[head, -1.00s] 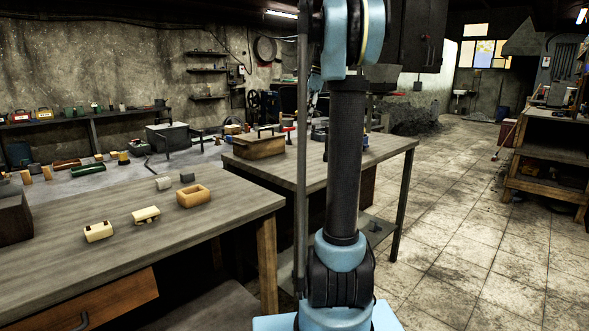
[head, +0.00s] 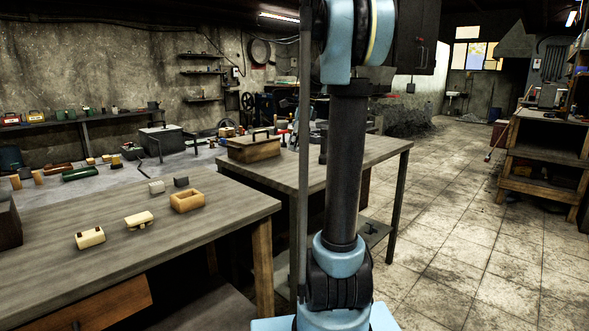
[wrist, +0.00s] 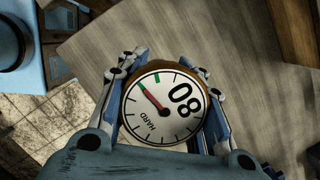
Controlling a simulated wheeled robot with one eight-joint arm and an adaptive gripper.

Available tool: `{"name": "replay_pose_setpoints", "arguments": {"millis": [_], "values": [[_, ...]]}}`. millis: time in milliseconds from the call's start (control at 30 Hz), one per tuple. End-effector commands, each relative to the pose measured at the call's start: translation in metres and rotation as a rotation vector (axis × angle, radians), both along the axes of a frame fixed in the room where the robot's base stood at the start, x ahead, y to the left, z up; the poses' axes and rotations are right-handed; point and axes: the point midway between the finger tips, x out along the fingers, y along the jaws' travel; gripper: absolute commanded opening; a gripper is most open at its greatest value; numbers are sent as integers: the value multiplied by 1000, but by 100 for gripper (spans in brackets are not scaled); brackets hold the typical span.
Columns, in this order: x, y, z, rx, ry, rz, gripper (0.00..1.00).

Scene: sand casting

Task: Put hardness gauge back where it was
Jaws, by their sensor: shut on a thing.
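The hardness gauge (wrist: 160,108) is in the wrist view, with a round white dial, the number 80, the word HARD, a red needle and a brown rim. My gripper (wrist: 165,72) is shut on it, with one finger on each side of the dial. The dial faces the wrist camera. A grey wooden tabletop (wrist: 240,50) lies beneath, and the gauge appears held above it. In the head view I cannot make out the gauge; my arm's upright column blocks part of the view.
The near table (head: 110,215) holds cream blocks (head: 139,220) and a tan hollow box (head: 187,201). The second table (head: 275,175) holds a wooden box with a handle (head: 253,149) and small items partly behind my arm. Tiled floor (head: 450,240) is open at right.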

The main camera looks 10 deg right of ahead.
Motion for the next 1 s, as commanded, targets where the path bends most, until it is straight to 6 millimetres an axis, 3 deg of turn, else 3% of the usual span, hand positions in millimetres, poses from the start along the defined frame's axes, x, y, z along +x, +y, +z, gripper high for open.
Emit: {"name": "replay_pose_setpoints", "arguments": {"millis": [133,367,633,1000], "values": [[1,0,-22,0,0,0,0],[1,0,-37,1,0,0,0],[1,-1,-69,1,0,0,0],[1,-1,-75,1,-1,-1,0]]}}
